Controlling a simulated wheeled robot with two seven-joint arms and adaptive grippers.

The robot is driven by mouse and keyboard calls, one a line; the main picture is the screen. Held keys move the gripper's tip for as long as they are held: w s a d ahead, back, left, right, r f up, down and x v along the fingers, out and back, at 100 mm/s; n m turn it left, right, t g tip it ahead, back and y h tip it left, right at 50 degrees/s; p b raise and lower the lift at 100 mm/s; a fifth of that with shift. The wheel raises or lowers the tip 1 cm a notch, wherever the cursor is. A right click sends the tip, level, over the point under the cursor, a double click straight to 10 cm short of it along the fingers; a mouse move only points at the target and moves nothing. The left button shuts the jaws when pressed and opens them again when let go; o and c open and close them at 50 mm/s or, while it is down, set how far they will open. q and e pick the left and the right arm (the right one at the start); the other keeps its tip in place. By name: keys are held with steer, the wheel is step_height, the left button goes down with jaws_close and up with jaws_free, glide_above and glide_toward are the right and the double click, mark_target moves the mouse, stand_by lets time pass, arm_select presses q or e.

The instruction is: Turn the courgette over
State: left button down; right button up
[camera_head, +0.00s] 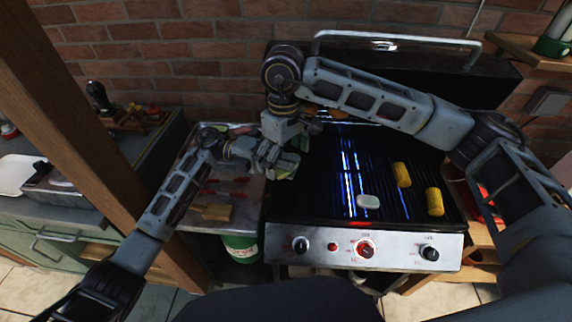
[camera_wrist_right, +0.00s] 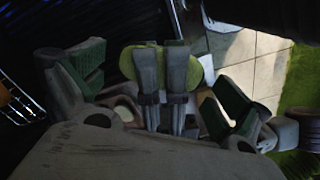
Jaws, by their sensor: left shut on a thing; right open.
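The green courgette (camera_wrist_right: 130,64) shows in the right wrist view, with the two grey fingers of my left gripper (camera_wrist_right: 163,75) across it. In the head view my left gripper (camera_head: 264,153) is shut on it at the grill's left edge; only a little of the green (camera_head: 287,164) shows there. My right gripper (camera_head: 285,152) comes down at the same spot. In its wrist view its two dark green pads stand wide apart, one on each side of the courgette and my left fingers. Contact between the pads and the courgette cannot be told.
The black grill (camera_head: 320,205) holds two yellow pieces (camera_head: 402,174) (camera_head: 434,201) at right and a pale oval piece (camera_head: 368,201) near the front. More food lies at the back, partly behind my right arm. A metal side tray (camera_head: 245,203) is at left. A wooden post (camera_head: 75,120) stands further left.

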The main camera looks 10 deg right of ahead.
steer(key=shift+r, duration=0.15)
step_height(320, 180, up, 12)
stand_by(0.8)
stand_by(0.4)
